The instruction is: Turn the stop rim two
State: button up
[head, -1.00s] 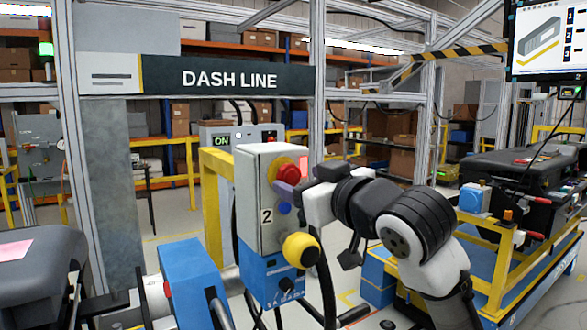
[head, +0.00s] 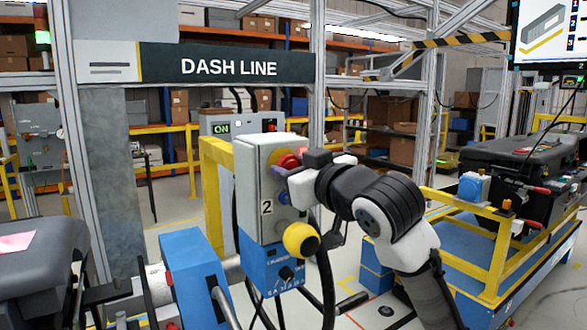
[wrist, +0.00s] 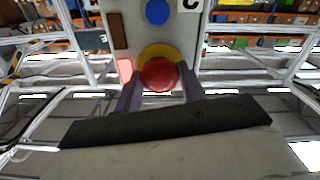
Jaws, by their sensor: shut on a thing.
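The grey control box (head: 266,205) marked 2 stands in the middle of the head view, with a blue lower part. Its red stop rim (head: 289,161) sits high on the front, with a yellow ring around its base. In the wrist view the red rim (wrist: 160,74) lies between the two fingers, the yellow ring (wrist: 158,52) just behind it. My gripper (wrist: 158,88) is shut on the rim from both sides. In the head view my gripper (head: 298,170) partly hides the rim and the finger contact.
A blue button (wrist: 158,11) is on the same box face. A yellow ball-shaped knob (head: 301,239) sticks out below my arm. Black cables hang beside the box. A yellow-railed cart (head: 490,262) stands at the right, and a blue block (head: 196,275) at the lower left.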

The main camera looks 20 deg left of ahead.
jog(key=m+p, duration=0.1)
jog(key=m, duration=0.2)
jog(key=shift+r+m, duration=0.1)
jog(key=shift+m, duration=0.2)
jog(key=shift+m+p, duration=0.6)
jog(key=shift+m, duration=1)
jog(key=o, duration=1)
jog(key=b+v, duration=0.4)
jog(key=v, duration=0.9)
jog(key=shift+s+d, duration=0.25)
jog(key=shift+d, duration=0.05)
